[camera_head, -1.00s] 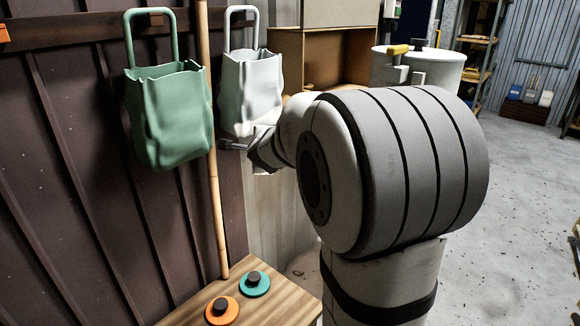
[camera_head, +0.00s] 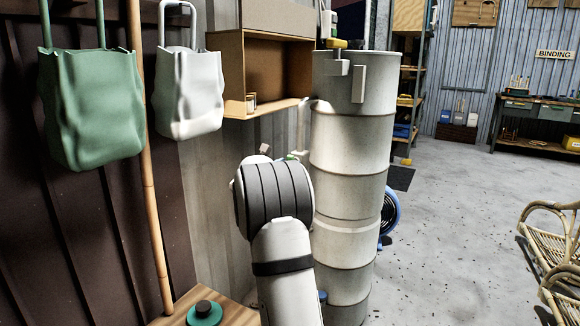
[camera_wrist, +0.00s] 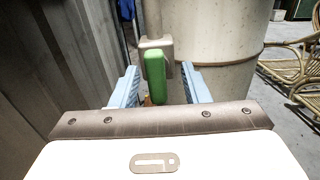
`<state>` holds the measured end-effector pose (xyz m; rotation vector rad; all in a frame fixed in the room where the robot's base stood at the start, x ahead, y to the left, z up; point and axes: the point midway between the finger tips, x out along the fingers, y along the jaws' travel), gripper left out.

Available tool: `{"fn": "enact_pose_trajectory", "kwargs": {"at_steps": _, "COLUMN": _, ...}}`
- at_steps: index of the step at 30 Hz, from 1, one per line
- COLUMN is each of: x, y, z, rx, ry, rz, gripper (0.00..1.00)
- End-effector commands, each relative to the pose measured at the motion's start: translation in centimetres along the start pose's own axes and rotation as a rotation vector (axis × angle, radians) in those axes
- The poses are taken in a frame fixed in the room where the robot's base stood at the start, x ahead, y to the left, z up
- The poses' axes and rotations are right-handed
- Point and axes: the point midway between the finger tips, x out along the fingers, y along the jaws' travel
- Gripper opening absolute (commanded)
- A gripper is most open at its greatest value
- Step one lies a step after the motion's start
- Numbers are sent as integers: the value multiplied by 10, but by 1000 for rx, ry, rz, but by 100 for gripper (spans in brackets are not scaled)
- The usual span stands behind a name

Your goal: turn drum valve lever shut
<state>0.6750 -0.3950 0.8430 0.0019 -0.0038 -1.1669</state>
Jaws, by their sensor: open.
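The steamer-like pale drum (camera_head: 350,140) stands upright right of my arm; its side also fills the right of the wrist view (camera_wrist: 225,45). A green lever (camera_wrist: 155,65) sits upright on a grey metal valve body (camera_wrist: 168,44) on a vertical pipe beside the drum. In the head view the green lever (camera_head: 291,157) is small and partly hidden behind my arm. A yellow handle (camera_head: 337,44) lies on a block at the drum's top. My gripper (camera_wrist: 160,72) is open, its two blue fingers on either side of the green lever in the picture; contact cannot be told.
A corrugated wall (camera_wrist: 45,60) is close on the left. A wooden table corner (camera_head: 235,314) is low in front. Open floor (camera_head: 450,210) lies right, with rattan chairs (camera_head: 553,245).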

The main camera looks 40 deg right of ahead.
Motion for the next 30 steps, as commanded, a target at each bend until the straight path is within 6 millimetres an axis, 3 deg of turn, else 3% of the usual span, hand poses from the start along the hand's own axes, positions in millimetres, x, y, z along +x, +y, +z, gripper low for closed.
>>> {"fn": "enact_pose_trajectory", "kwargs": {"at_steps": 6, "x": 25, "y": 0, "z": -2, "rx": -2, "ry": 1, "rz": -1, "gripper": 42}}
{"fn": "enact_pose_trajectory", "kwargs": {"at_steps": 16, "x": 29, "y": 0, "z": 0, "rx": -2, "ry": 1, "rz": 1, "gripper": 42}}
{"fn": "enact_pose_trajectory", "kwargs": {"at_steps": 30, "x": 30, "y": -2, "z": -1, "rx": -2, "ry": 1, "rz": -3, "gripper": 3}}
